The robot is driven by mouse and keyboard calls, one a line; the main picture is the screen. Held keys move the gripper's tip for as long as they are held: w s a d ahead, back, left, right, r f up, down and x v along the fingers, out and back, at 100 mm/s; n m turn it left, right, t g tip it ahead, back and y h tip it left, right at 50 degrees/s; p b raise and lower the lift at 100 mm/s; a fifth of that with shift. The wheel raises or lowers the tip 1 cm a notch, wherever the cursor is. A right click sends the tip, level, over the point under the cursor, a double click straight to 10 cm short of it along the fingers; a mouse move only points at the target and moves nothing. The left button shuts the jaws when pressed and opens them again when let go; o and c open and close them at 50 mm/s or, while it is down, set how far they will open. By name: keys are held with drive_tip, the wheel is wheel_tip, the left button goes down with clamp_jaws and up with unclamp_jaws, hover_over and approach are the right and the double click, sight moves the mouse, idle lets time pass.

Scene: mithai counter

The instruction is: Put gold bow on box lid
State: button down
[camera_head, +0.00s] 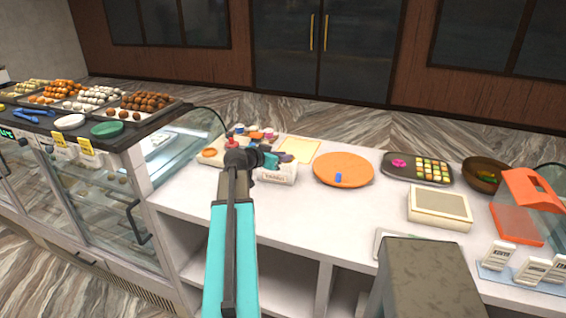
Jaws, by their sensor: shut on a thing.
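My gripper (271,160) is at the end of my teal arm, above the left part of a small white labelled bin (279,177). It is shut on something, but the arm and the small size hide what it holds. I cannot make out a gold bow for certain. A cream box with a beige lid (438,204) sits closed on the counter to the right, well apart from my gripper. The top of the lid looks bare.
An orange round board (344,164) with a small blue object (338,178) lies between the bin and the box. A dark tray of sweets (400,173), a brown bowl (480,173) and an orange-framed case (518,225) stand right. The front middle of the white counter (310,215) is clear.

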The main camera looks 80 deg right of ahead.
drive_tip(key=shift+d, duration=0.15)
drive_tip(key=shift+w+d, duration=0.1)
drive_tip(key=shift+d, duration=0.15)
drive_tip(key=shift+d+f+p, duration=0.1)
drive_tip(key=shift+f+p, duration=0.05)
drive_tip(key=shift+p, duration=0.25)
drive_tip(key=shift+f+p, duration=0.75)
drive_tip(key=shift+f, duration=0.9)
drive_tip(key=shift+f, duration=0.15)
drive_tip(key=c, duration=1.6)
unclamp_jaws()
drive_tip(key=shift+c, duration=0.2)
drive_tip(key=shift+r, duration=0.2)
